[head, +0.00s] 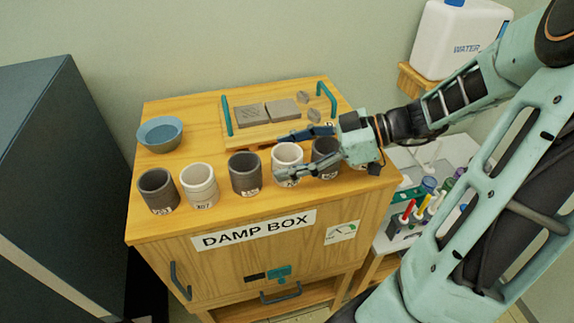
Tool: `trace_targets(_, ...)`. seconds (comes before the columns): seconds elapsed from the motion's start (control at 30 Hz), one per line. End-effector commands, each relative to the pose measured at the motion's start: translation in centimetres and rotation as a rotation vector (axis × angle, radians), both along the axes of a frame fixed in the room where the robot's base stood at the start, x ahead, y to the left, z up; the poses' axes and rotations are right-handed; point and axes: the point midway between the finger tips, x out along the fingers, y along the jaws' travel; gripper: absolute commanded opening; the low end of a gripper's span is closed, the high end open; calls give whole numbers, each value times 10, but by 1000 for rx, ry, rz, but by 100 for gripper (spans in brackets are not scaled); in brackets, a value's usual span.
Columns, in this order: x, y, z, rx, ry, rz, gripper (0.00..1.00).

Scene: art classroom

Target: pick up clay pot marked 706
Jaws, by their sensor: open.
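Clay pots stand in a row along the front of the damp box top. From the left they are a dark pot (157,192), a pale ringed pot (199,187), a dark pot (245,174), a pale pot (286,154) and a dark pot (325,149). Each of the first three has a small number label, too small to read surely, so I cannot tell which is 706. My gripper (282,156) is open and comes in from the right. Its fingers appear on the far and near sides of the pale fourth pot, partly covering it and its label. The fifth pot is partly hidden by my gripper.
The wooden damp box (210,222) holds a blue bowl (160,134) at back left and a board (240,120) with clay slabs and green handles behind the pots. A dark cabinet (60,180) stands left. A marker rack (410,220) and a water jug (455,40) are right.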

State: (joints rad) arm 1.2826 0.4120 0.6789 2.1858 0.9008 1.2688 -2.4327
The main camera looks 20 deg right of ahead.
Motion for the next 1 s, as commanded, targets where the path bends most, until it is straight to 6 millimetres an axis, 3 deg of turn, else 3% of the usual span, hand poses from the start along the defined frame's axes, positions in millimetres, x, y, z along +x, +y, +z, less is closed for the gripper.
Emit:
trace_targets(0.27,1,3,-1,-1,0,0,63)
trace_targets(0.7,1,3,-1,-1,0,0,16)
trace_targets(1.0,1,3,1,-1,0,0,16)
